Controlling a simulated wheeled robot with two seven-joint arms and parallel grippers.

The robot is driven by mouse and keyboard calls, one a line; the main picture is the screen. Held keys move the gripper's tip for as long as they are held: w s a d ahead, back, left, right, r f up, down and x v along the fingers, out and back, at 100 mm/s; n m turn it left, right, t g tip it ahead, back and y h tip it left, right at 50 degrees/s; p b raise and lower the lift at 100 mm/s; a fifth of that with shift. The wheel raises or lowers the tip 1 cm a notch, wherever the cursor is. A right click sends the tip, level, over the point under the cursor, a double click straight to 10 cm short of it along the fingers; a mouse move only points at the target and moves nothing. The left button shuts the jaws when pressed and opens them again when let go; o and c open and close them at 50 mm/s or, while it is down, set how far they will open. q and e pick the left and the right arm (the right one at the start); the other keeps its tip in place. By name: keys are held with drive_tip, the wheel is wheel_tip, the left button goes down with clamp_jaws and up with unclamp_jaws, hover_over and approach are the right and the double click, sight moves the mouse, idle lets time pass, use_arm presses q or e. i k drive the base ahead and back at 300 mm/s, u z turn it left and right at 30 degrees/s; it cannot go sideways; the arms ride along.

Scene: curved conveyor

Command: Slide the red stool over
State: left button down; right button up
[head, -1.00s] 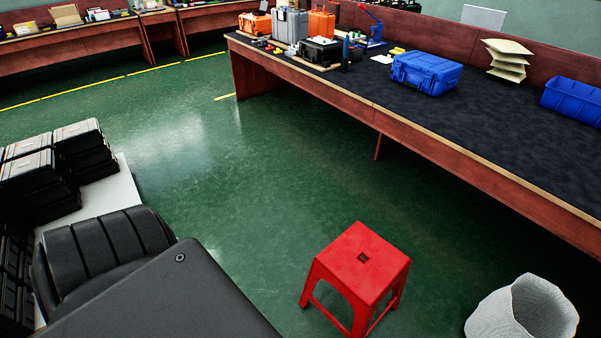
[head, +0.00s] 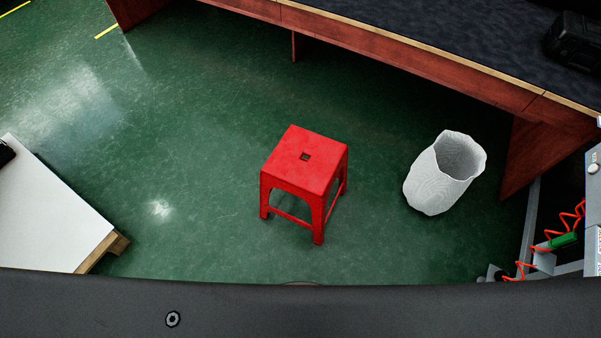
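The red stool (head: 315,172) stands upright on the green floor near the middle of the head view. It has a square seat with a small hole in the centre and legs joined by low bars. Nothing touches it. Neither of my grippers shows in the head view.
A white bin (head: 428,188) stands to the right of the stool. A long dark-topped workbench (head: 410,65) runs along the back. A white platform (head: 45,215) lies at the left. Grey equipment with red coiled cable (head: 568,222) is at the right. Floor around the stool is clear.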

sight(312, 179)
drive_tip(key=z, duration=3.35)
drive_tip(key=k, duration=2.2)
drive_tip(key=u, duration=0.5)
